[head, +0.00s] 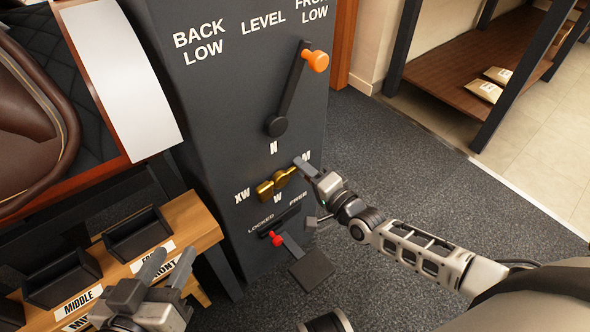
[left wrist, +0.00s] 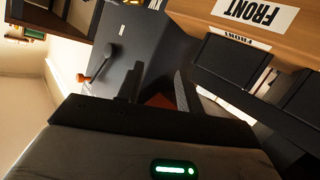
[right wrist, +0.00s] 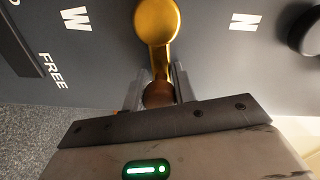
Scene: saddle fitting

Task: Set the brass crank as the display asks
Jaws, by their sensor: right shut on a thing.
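The brass crank (head: 265,190) is on the dark machine's face, among the labels N, XW, W and a partly hidden M. My right gripper (head: 303,168) is shut on its outer end, on the M side. In the right wrist view, the round brass hub (right wrist: 157,20) sits above my right gripper (right wrist: 158,92), and its arm runs down to a brown knob between my fingers. W is left of the hub and N right. My left gripper (head: 165,270) is open and empty near the wooden shelf. I cannot make out any display request.
A black lever with an orange knob (head: 315,61) points up toward FRONT LOW. A red-knobbed lever (head: 277,240) sits near LOCKED, below the crank. Black bins (head: 138,234) stand on the wooden shelf at left. A brown saddle (head: 30,110) is at upper left.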

